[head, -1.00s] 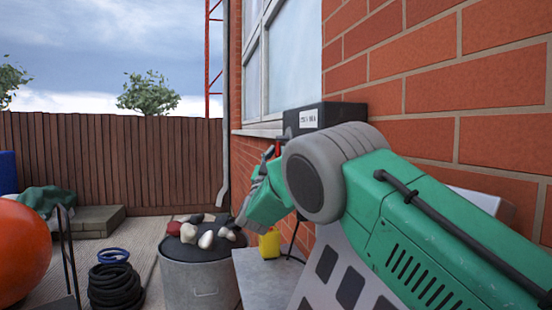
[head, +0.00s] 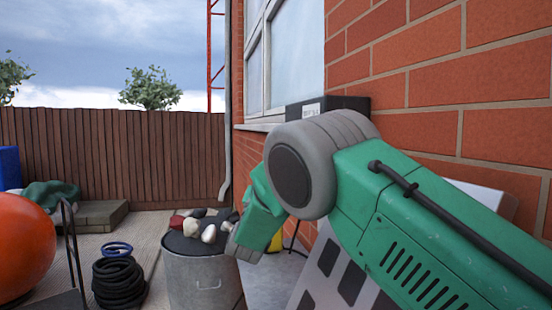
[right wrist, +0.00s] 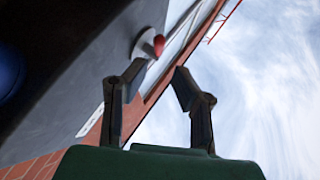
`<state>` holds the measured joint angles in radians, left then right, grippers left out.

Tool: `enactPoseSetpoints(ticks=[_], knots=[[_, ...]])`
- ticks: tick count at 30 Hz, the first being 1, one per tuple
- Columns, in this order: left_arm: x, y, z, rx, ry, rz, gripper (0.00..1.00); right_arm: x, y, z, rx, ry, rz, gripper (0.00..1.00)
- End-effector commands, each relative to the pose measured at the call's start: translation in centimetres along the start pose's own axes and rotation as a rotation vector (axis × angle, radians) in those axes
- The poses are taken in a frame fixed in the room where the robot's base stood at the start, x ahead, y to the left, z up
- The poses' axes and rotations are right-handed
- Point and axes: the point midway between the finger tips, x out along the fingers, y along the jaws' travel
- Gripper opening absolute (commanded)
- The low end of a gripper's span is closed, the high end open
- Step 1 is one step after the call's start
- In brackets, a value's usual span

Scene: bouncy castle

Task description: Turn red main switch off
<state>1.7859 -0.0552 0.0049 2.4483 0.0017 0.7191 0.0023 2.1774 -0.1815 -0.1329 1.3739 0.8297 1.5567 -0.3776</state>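The red switch (right wrist: 157,44) shows in the right wrist view as a red knob on a pale round base, on the face of a dark grey box (right wrist: 95,70). My right gripper (right wrist: 158,72) is open and empty there, fingers apart. The switch is just beyond the left fingertip; I cannot tell whether they touch. The switch is hidden there. My right gripper (head: 240,240) is small and low there, fingers unclear. My left gripper is not in view.
A yellow object (head: 275,241) is partly hidden behind the arm. The brick wall (head: 420,60) runs close along the right. A coiled black hose (head: 118,283) and orange ball (head: 22,248) are at left.

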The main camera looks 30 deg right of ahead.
Motion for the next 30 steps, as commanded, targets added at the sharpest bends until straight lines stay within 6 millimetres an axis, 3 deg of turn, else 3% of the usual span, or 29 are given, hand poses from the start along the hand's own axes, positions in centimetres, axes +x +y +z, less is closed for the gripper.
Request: enactPoseSetpoints(ticks=[3,9,30], knots=[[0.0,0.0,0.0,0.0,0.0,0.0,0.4,-2.1,0.0,0.1,-0.001,-0.002,-0.002,0.24],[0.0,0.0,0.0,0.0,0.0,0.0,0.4,-3.7,0.0,0.1,0.0,-0.002,0.0,0.24],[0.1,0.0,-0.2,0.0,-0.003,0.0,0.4,-3.9,0.0,0.1,0.0,-0.001,0.0,0.24]])
